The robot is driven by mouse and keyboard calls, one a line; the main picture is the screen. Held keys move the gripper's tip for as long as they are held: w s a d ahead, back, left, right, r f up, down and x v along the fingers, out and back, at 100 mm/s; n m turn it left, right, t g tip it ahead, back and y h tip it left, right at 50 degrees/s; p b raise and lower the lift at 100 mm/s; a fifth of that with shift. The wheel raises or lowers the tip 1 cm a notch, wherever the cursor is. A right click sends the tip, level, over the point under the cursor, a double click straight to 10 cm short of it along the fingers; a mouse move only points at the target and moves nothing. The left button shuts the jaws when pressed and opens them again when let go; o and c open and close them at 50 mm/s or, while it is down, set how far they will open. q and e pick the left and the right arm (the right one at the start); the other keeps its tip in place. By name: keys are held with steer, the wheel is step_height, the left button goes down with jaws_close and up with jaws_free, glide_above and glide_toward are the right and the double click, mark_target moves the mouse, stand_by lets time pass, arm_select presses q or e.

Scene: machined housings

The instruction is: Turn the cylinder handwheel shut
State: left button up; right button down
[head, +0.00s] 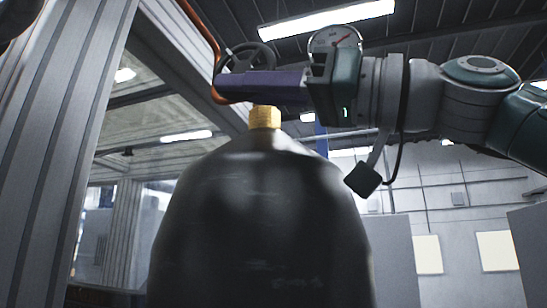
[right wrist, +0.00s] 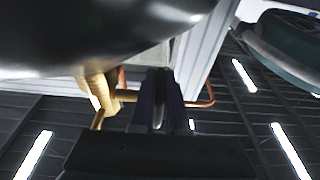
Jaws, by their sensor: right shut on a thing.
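A large dark gas cylinder (head: 262,220) stands upright in the middle of the head view, with a brass valve (head: 264,117) on its neck. The dark spoked handwheel (head: 240,55) shows just above my right gripper's purple fingers. My right gripper (head: 225,86) reaches in from the right across the valve and is shut on the handwheel; the fingers hide its lower part. In the right wrist view the two dark fingers (right wrist: 158,80) are close together beside the brass valve (right wrist: 98,90), and the cylinder (right wrist: 90,35) fills the top. My left gripper is not clearly seen.
A copper pipe (head: 205,30) curves down beside the handwheel. A grey metal post (head: 65,130) rises close on the left. Pale panels stand behind on the right.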

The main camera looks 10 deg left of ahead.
steer(key=c, duration=0.9)
jaws_free()
steer(key=b+v, duration=0.8)
steer(key=v, duration=0.2)
